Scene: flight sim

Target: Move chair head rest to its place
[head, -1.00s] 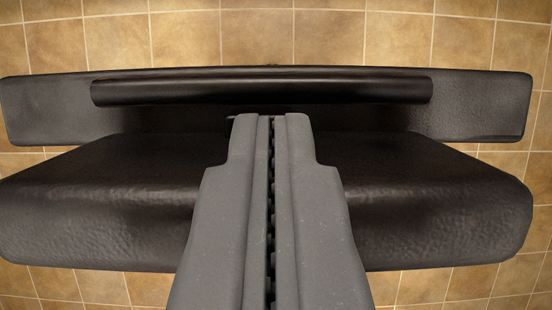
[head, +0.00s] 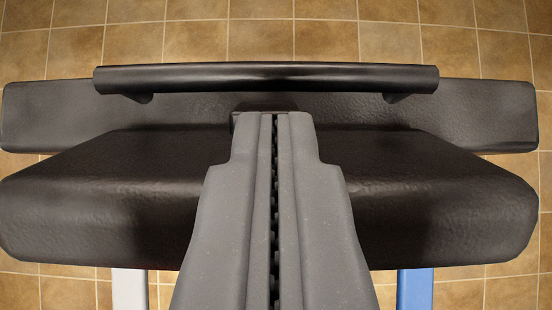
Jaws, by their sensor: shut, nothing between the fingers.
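The chair head rest appears to be the thick black leather-like pad (head: 120,205) across the middle of the view. Behind it lies a flatter dark panel (head: 490,110) with a black cylindrical bar (head: 265,78) along its far side, held by short brackets. I cannot tell for sure which of these parts is the head rest. My gripper (head: 275,118) is shut and empty. It lies over the middle of the pad, with its tips near the panel, below the bar in the picture. It hides the pad's middle. Contact with the pad or panel cannot be told.
A brown tiled floor (head: 400,40) shows beyond the bar and around the chair parts. A white strip (head: 130,288) and a blue strip (head: 414,288) show below the pad at the near side. The floor beyond the bar looks clear.

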